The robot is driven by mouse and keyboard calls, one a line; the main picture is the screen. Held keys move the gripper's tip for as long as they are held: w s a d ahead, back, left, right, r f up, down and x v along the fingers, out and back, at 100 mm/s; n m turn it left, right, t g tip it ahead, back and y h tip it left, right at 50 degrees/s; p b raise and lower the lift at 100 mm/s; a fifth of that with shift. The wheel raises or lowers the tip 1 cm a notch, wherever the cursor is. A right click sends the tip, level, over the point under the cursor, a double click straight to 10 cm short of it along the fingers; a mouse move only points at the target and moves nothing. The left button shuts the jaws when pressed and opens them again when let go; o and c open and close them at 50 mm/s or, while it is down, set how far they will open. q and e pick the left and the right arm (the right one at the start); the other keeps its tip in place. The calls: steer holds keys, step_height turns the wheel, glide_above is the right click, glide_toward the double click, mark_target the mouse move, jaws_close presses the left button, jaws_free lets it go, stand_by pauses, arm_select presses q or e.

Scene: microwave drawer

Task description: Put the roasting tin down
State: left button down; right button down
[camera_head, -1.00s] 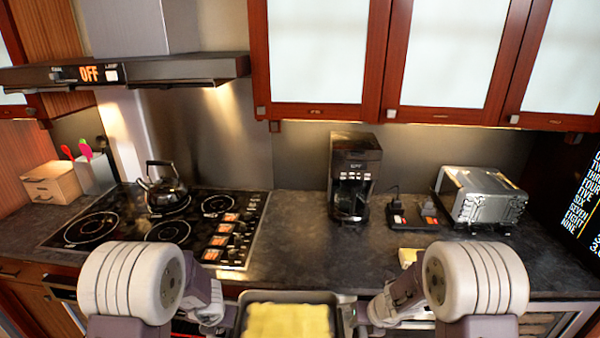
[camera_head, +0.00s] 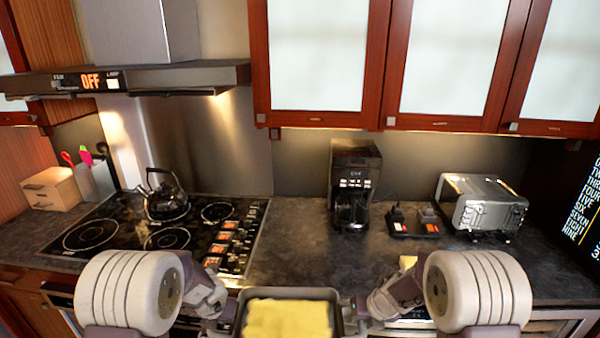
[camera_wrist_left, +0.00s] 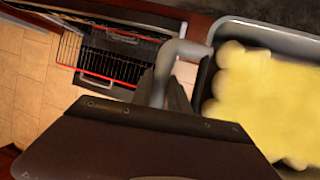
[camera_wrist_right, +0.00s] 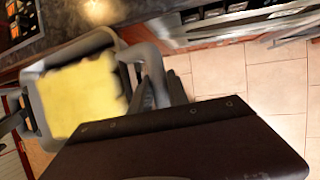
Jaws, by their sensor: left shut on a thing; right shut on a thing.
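The roasting tin (camera_head: 290,294) is a grey tin filled with a yellow food (camera_head: 287,320). It is at the bottom middle of the head view, held in front of the counter edge between my two arms. My left gripper (camera_wrist_left: 168,92) is shut on the tin's left handle (camera_wrist_left: 185,48). My right gripper (camera_wrist_right: 160,88) is shut on the right handle (camera_wrist_right: 144,52). The tin's underside is hidden.
The dark counter (camera_head: 300,240) is clear in the middle. A cooktop (camera_head: 190,232) with a kettle (camera_head: 165,195) is left, a coffee maker (camera_head: 353,185) behind, and a toaster (camera_head: 482,205) right. An oven rack (camera_wrist_left: 95,65) shows below in the left wrist view.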

arm_select(q)
steer(key=shift+w+r, duration=0.35)
steer(key=shift+w, duration=0.15)
arm_select(e)
steer(key=shift+w+r, duration=0.4)
steer(key=shift+w, duration=0.1)
arm_select(q)
steer(key=shift+r, duration=0.1)
